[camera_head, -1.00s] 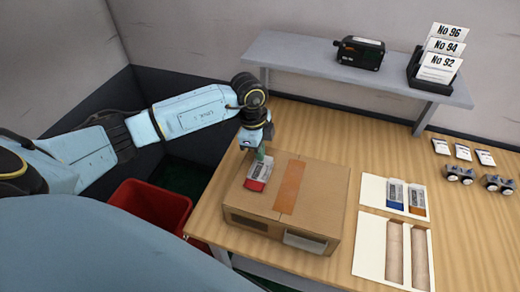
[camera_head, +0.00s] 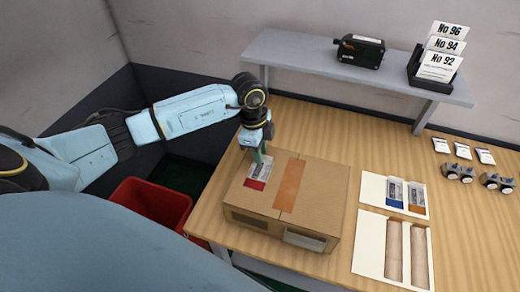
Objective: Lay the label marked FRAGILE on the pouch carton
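The carton (camera_head: 318,187) is a closed brown box on the wooden table, with an orange-brown tape strip (camera_head: 290,187) across its top. A label (camera_head: 257,178), white-grey with a red band at its near end, lies at the left part of the carton's top and looks flat against it. Its print is too small to read. My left gripper (camera_head: 259,155) is just above the label's far end, with green fingertips close to or touching it. I cannot tell whether the fingers are apart. My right gripper is not in view.
White trays (camera_head: 369,243) right of the carton hold blue and orange labels (camera_head: 394,192) and brown rolls. A grey shelf (camera_head: 300,53) at the back bears a black device (camera_head: 360,51) and numbered cards (camera_head: 440,66). A red bin (camera_head: 150,205) stands left of the table.

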